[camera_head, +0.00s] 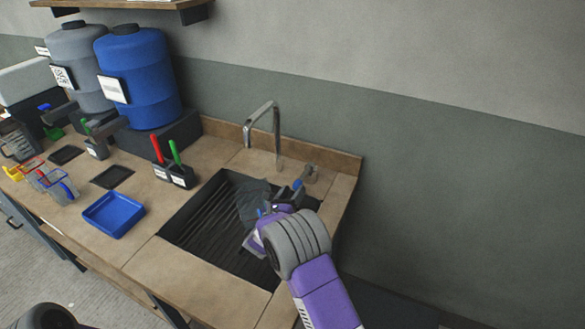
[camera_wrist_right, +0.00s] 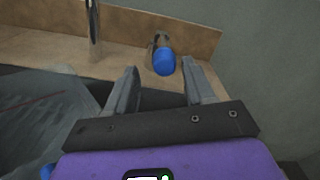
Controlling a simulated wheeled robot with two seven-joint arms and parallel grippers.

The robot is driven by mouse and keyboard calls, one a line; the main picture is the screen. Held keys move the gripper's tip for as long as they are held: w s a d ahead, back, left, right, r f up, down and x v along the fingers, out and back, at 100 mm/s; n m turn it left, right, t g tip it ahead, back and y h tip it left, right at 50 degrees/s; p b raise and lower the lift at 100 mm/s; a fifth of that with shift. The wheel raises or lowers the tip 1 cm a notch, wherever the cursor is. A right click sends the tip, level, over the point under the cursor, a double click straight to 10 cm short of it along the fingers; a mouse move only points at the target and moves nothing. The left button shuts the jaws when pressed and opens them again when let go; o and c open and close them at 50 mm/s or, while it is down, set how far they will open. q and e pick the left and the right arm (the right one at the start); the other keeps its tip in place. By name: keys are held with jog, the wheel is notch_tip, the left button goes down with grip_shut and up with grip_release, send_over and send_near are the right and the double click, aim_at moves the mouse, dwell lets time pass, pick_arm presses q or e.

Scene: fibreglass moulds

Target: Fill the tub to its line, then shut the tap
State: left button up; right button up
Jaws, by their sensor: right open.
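The tap's metal spout (camera_head: 270,125) arches over the dark sink; its lower part shows in the right wrist view (camera_wrist_right: 94,25). The tap's blue-ended handle (camera_wrist_right: 163,62) stands on the counter behind the sink. A grey, see-through tub (camera_head: 252,198) is in the sink, partly hidden by my right arm. In the right wrist view a thin red line crosses the tub (camera_wrist_right: 45,112); I cannot make out the water level. My right gripper (camera_head: 291,193) is open and empty, its fingers pointing at the handle, which shows between them. My left gripper is out of view.
The sink (camera_head: 198,212) is set in a tan worktop with a raised back edge. A blue tray (camera_head: 114,214), red and green-handled tools in a holder (camera_head: 175,175), jugs (camera_head: 52,185), and blue (camera_head: 145,75) and grey (camera_head: 78,60) drums stand to the left. The wall rises close behind.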

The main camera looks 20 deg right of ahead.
aim_at(302, 181)
jog(key=x, duration=0.3)
jog(key=b+x, duration=0.1)
jog(key=x, duration=0.1)
jog(key=shift+d, duration=0.5)
jog(key=shift+w+d, duration=0.35)
grip_shut()
